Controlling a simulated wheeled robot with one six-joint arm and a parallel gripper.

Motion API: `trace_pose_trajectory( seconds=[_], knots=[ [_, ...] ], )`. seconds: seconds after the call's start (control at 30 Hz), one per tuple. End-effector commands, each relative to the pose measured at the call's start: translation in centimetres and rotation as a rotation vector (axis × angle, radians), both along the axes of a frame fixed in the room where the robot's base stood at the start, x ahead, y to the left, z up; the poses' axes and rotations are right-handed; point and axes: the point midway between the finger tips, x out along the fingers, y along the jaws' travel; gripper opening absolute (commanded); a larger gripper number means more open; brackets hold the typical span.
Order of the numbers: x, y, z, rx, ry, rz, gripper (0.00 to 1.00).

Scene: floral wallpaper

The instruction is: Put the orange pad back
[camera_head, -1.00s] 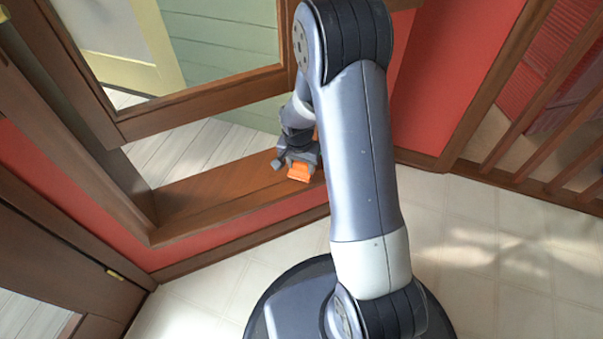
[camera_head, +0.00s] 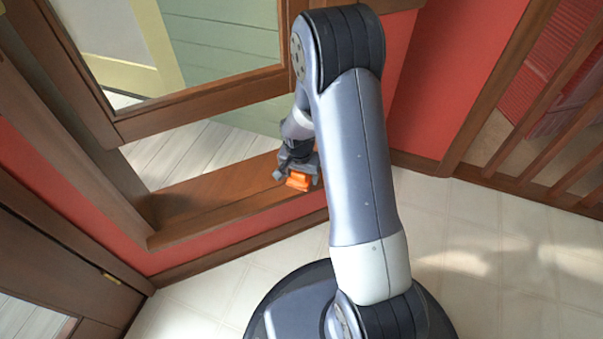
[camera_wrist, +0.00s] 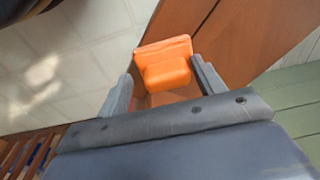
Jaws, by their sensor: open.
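The orange pad (camera_head: 298,181) shows at the tip of my gripper (camera_head: 297,173), over the wooden sill below the window opening. In the wrist view the pad (camera_wrist: 163,48) is a flat orange plate with a raised block on its near side. My gripper (camera_wrist: 160,69) is open, with one grey finger on each side of the block. The plate lies just beyond the fingertips. I cannot tell whether the pad rests on the sill.
The wooden sill (camera_head: 205,205) runs below the window opening, with a framed pane (camera_head: 215,50) above it. A red wall (camera_head: 435,85) and a slatted wooden railing (camera_head: 545,165) stand to the right. The pale tiled floor (camera_head: 500,240) is clear at the right.

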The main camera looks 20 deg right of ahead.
Motion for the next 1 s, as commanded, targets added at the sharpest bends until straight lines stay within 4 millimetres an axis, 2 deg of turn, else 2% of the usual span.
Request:
trace_pose_trajectory(
  seconds=[0.23,0.7,0.83,1.0],
  knots=[
    [0.0,0.1,0.8,0.0,0.0,0.0,0.66],
    [-0.9,0.7,10.3,0.0,-0.001,0.0,0.66],
    [-1.1,0.8,11.7,0.001,-0.001,0.0,0.66],
    [-1.2,0.8,12.2,0.001,0.001,0.0,0.66]
  ],
)
